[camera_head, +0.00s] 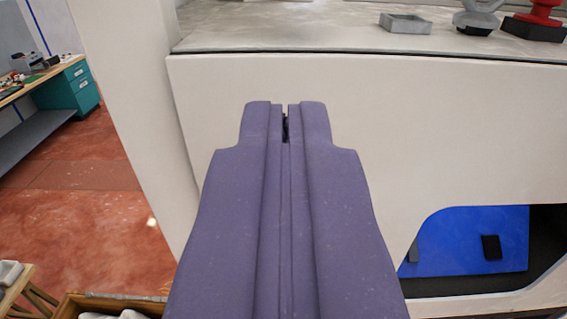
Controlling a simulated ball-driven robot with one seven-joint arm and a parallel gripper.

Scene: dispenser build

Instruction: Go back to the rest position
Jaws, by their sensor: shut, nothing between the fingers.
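My gripper (285,106) is in the middle of the view, purple, pointing away from the camera. Its two fingers are together with only a thin dark slit between them, and nothing is held. It is in front of the pale front panel (380,130) of a counter. No object touches the fingertips as far as I can see.
On the grey countertop (300,30) are a small grey tray (405,23), a grey part (478,17) and a red part on a black base (535,29). A blue panel (470,235) shows in the opening below. A wooden crate (90,303) is bottom left; reddish floor (70,200) lies open at left.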

